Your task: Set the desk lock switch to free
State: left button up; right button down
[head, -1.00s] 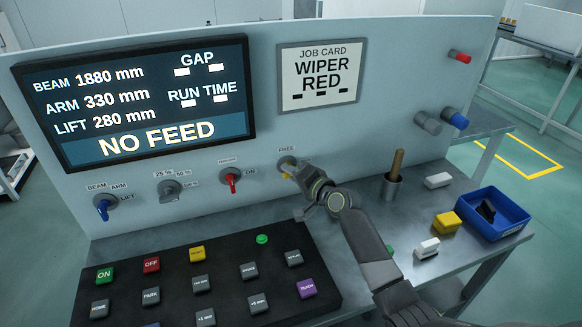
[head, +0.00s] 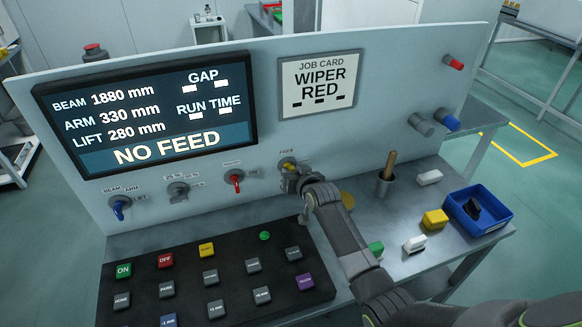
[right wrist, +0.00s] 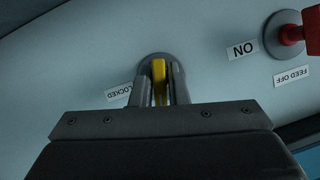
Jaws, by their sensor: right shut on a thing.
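The desk lock switch is a small yellow lever on a round grey base (right wrist: 150,58) on the upright panel. In the head view its yellow part (head: 287,161) shows just under the FREE label (head: 286,151). My right gripper (head: 289,176) is at the panel there, shut on the lever. In the right wrist view the yellow lever (right wrist: 159,82) stands between the two grey fingers. The LOCKED label (right wrist: 123,92) appears upside down beside them. The gripper body covers the area below the lever in that view. My left gripper is not in view.
The red feed switch (head: 236,178) is left of the lock switch, with the grey (head: 178,191) and blue (head: 119,207) knobs beyond. The black button panel (head: 190,275) lies below.

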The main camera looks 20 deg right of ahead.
jog(key=shift+n+h+p, duration=0.5)
jog(key=shift+n+p, duration=0.1)
jog(key=shift+n, duration=0.3)
jog(key=shift+f, duration=0.1)
jog(key=c, duration=1.5)
grip_release()
jog(key=v, duration=1.7)
jog(key=shift+s+a+b, duration=0.2)
jog(key=shift+s+b, duration=0.05)
jog(key=shift+b, duration=0.15)
